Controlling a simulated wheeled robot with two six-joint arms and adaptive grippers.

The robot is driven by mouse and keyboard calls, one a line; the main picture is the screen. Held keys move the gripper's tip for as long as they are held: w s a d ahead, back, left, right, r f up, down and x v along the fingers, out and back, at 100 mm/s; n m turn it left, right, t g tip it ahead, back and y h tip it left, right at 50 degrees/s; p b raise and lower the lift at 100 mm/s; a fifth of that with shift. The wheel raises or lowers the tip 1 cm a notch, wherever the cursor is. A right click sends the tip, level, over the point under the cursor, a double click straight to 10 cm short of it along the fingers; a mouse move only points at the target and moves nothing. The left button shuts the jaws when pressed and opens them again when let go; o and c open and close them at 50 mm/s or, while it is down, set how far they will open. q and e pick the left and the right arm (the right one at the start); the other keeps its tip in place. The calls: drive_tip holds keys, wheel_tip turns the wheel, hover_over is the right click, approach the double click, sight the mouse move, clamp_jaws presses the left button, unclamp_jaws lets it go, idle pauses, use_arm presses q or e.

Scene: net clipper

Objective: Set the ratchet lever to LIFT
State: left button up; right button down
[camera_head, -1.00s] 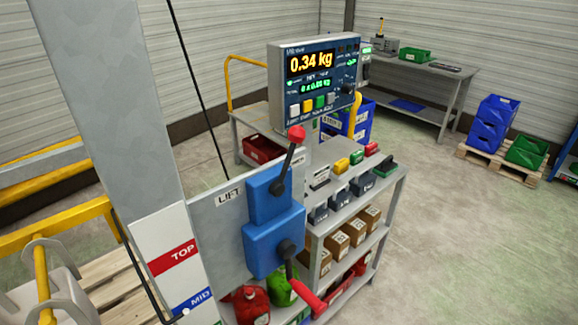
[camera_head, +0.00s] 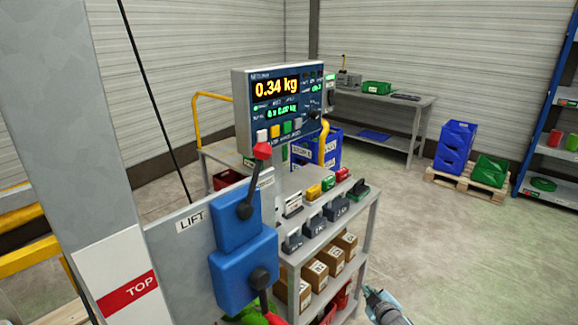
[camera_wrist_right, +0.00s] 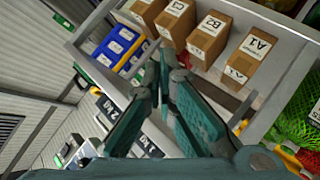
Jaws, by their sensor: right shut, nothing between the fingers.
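The ratchet lever (camera_head: 254,180) is a dark rod with a red knob, pointing up and slightly right from a blue housing (camera_head: 237,218) on a grey plate. A "LIFT" label (camera_head: 192,220) is on the plate to its upper left. A second lever with a red handle (camera_head: 275,318) hangs below, cut off by the frame's bottom edge. My right gripper (camera_head: 371,293) is at the bottom, right of the levers and apart from them. It is shut and empty; its teal fingers also show in the wrist view (camera_wrist_right: 167,65). My left gripper is out of view.
A scale display (camera_head: 283,102) reading 0.34 kg stands behind the lever. A shelf cart (camera_head: 363,204) with weights and cardboard boxes stands to the right, near my right gripper. A grey post (camera_head: 85,120) rises at left. Open floor (camera_head: 460,250) lies at right.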

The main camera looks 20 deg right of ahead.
drive_tip(key=w+d+r+n+t+y+b, duration=0.1)
drive_tip(key=w+r+n+t, duration=0.3)
drive_tip(key=r, duration=0.8)
drive_tip(key=w+d+r+n+t+y+b, duration=0.1)
drive_tip(key=w+r+n+t, duration=0.35)
drive_tip(key=r, duration=0.75)
drive_tip(key=w+d+r+n+t+y+b, duration=0.15)
drive_tip(key=r+n, duration=0.45)
drive_tip(key=r, duration=0.6)
drive_tip(key=s+a+r+n+g+y+b, duration=0.1)
drive_tip(key=s+a+r+n+y, duration=0.5)
drive_tip(key=n, duration=0.7)
drive_tip(key=s+a+r+n+g+y+b, duration=0.15)
drive_tip(key=a+r+n+y, duration=0.25)
drive_tip(key=r+n+y, duration=0.65)
drive_tip(key=s+a+f+n+g, duration=0.2)
drive_tip(key=a+n+g, duration=0.1)
drive_tip(key=n, duration=0.7)
drive_tip(key=s+a+f+n+g+p, duration=0.1)
drive_tip(key=s+a+f+n+g, duration=0.1)
drive_tip(key=n, duration=0.8)
drive_tip(key=a+f+g, duration=0.1)
drive_tip(key=a+g, duration=0.1)
drive_tip(key=g, duration=0.1)
drive_tip(key=shift+s+a+g+y, duration=0.2)
drive_tip(key=shift+s+g+y, duration=0.15)
drive_tip(key=shift+s+y, duration=0.05)
